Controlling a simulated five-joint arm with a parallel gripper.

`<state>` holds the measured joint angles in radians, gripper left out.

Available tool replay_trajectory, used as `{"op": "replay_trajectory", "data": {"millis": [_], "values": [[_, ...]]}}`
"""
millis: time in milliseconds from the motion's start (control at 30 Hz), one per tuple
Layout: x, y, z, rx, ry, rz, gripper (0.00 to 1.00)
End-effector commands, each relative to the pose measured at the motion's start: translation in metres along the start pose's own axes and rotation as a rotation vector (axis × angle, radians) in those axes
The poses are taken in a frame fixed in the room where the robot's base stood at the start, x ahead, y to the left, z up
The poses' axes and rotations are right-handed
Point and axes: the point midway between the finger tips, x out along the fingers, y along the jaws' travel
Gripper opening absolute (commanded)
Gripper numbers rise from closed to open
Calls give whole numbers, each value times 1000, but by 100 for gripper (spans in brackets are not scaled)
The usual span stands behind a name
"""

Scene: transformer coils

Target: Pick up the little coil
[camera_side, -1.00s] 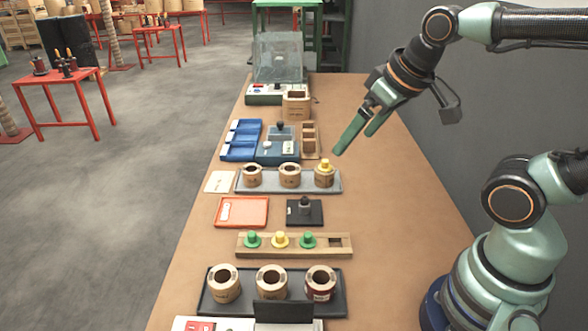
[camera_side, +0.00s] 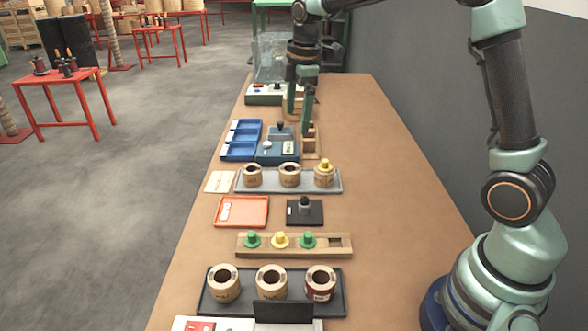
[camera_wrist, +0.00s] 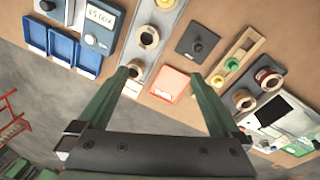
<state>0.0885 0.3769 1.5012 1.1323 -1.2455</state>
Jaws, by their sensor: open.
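Three smaller tan coils stand in a row on a grey tray (camera_side: 331,187): a left coil (camera_side: 252,176), a middle coil (camera_side: 290,177) and a right coil (camera_side: 324,179) with a yellow plug on top. Larger coils (camera_side: 271,283) stand on a black tray (camera_side: 338,305) nearer the camera, one with a dark red band. My gripper (camera_side: 299,124) is open and empty, pointing down above the table beyond the grey tray. In the wrist view, one fingertip of my gripper (camera_wrist: 160,72) overlaps a small coil (camera_wrist: 134,71) in the picture; I cannot tell their distance apart.
A blue tray (camera_side: 240,140), a meter box (camera_side: 277,152) and a wooden rack (camera_side: 310,140) lie below my gripper. An orange tray (camera_side: 242,212), black knob base (camera_side: 304,213) and wooden plug rack (camera_side: 257,250) lie nearer. The table's right side is clear.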

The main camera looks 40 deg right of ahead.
Motion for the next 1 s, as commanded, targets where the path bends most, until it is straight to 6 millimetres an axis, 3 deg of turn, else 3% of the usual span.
{"op": "replay_trajectory", "data": {"millis": [33,200,400,567,833,1000], "values": [[16,9,0,-59,-9,-26,100],[55,31,1,-262,-18,-86,100],[83,41,4,-398,-16,-126,100],[97,41,4,-425,-15,-135,100],[141,35,6,-423,-15,-135,100],[154,34,7,-422,-15,-132,100]]}}
